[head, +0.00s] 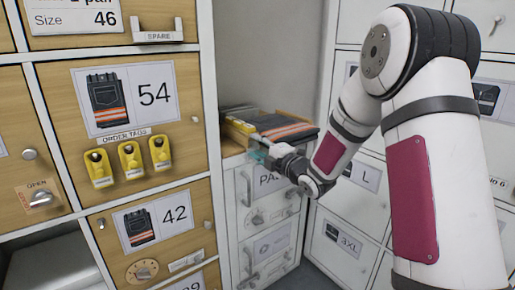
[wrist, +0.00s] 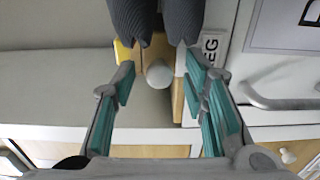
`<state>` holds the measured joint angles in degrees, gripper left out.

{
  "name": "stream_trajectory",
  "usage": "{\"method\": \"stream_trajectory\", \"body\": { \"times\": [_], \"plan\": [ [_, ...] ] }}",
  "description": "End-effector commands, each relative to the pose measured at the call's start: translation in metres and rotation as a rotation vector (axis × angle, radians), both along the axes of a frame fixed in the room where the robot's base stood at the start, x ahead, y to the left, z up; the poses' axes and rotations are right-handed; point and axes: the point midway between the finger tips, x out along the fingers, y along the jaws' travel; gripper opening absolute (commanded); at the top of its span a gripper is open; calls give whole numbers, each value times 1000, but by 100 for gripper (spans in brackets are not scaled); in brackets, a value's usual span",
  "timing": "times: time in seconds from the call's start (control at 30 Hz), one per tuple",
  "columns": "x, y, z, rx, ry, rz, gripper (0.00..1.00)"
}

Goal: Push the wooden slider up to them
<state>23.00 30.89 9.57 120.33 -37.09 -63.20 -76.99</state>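A wooden piece (wrist: 178,101) with a pale round knob (wrist: 158,74), seemingly the slider, shows between my fingers in the wrist view. My gripper (wrist: 168,92) is open, its teal pads apart on either side of the knob; I cannot tell whether they touch anything. Two dark grey ribbed cloth ends (wrist: 140,18) lie just beyond the knob. In the head view, folded dark workwear with an orange stripe (head: 287,129) lies on the unit top, and my gripper (head: 262,157) is at its near edge. The slider is not clear there.
A yellow item (head: 240,127) is beside the workwear. Below is a white drawer unit (head: 262,222) with bar handles. A wooden locker wall (head: 165,185) with yellow order tags (head: 130,160) stands left. White lockers (head: 345,250) stand right. A grey surface (wrist: 55,90) left of my gripper is clear.

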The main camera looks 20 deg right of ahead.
Motion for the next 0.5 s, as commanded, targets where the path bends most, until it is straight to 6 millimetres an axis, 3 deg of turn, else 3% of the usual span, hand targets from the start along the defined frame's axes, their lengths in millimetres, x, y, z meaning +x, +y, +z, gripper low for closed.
{"method": "stream_trajectory", "body": {
  "times": [0.27,0.5],
  "plan": [
    [-18,-6,1,-1,0,-1,40],
    [-64,-22,0,-1,1,-3,40]
  ]
}}
